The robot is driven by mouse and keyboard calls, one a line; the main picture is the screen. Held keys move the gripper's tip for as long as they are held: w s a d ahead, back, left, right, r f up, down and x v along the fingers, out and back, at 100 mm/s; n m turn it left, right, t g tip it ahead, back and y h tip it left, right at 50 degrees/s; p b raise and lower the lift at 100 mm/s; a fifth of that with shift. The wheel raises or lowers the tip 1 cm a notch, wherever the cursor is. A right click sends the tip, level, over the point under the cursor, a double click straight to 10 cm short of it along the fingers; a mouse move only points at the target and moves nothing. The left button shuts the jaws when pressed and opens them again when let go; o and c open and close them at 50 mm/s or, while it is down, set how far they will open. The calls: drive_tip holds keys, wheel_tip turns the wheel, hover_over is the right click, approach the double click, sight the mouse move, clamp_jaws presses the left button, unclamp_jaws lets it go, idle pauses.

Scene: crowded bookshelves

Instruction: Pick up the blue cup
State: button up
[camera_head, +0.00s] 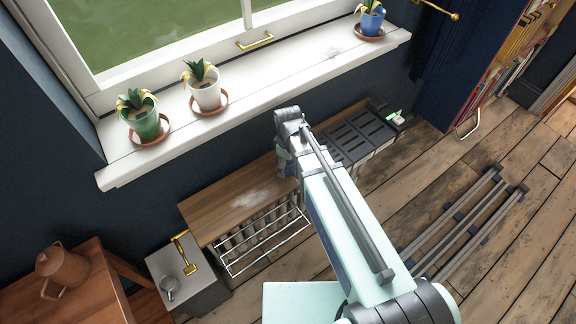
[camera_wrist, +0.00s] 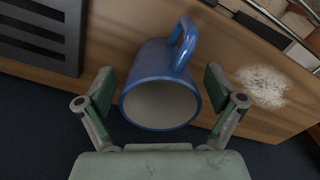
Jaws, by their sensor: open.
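The blue cup (camera_wrist: 158,68) is in the middle of the wrist view, on or just over the wooden counter top. Its pale open mouth (camera_wrist: 160,104) faces my gripper, and its handle (camera_wrist: 186,43) points to the top right. My gripper (camera_wrist: 160,90) is open, with one green-padded finger on each side of the cup. Gaps show between both fingers and the cup wall. In the head view, my arm hides the cup, and the fingers cannot be made out clearly.
The wooden counter (camera_head: 225,205) has a pale smudge (camera_head: 249,200) and a dark slatted rack (camera_head: 357,137). A wire rail (camera_head: 262,240) runs along its front. The white windowsill (camera_head: 275,85) above holds a green pot (camera_head: 145,124), a white pot (camera_head: 206,95) and a blue pot (camera_head: 371,22).

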drive_tip(key=shift+c, duration=0.3)
drive_tip(key=c, duration=1.3)
drive_tip(key=shift+c, duration=0.3)
drive_tip(key=shift+r, duration=0.15)
